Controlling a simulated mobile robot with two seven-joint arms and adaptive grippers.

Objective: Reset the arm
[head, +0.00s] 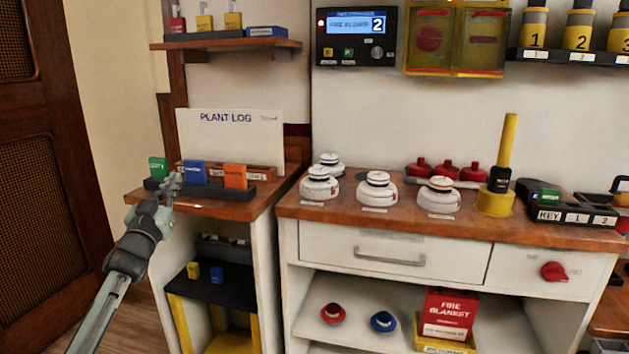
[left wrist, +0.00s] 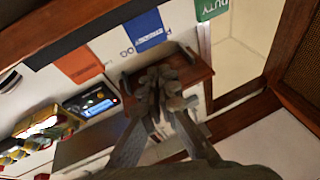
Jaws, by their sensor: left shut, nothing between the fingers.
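My left arm reaches in from the lower left of the head view. Its gripper (head: 173,186) is shut and empty, with its fingers pointing up beside the left cabinet's top. It is in front of the black rack holding a green card (head: 158,168), a blue card (head: 194,173) and an orange card (head: 235,177). I cannot tell whether it touches the rack. In the left wrist view the closed fingers (left wrist: 160,88) show at the middle, with the blue card (left wrist: 146,30), orange card (left wrist: 79,63) and green card (left wrist: 212,8) beyond. My right gripper is not in view.
The white counter cabinet (head: 394,252) carries several white detectors and a yellow post (head: 507,145). The left cabinet (head: 266,210) has a wooden top edge close to my gripper. A dark wooden door (head: 38,150) stands at far left. Open floor lies below my arm.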

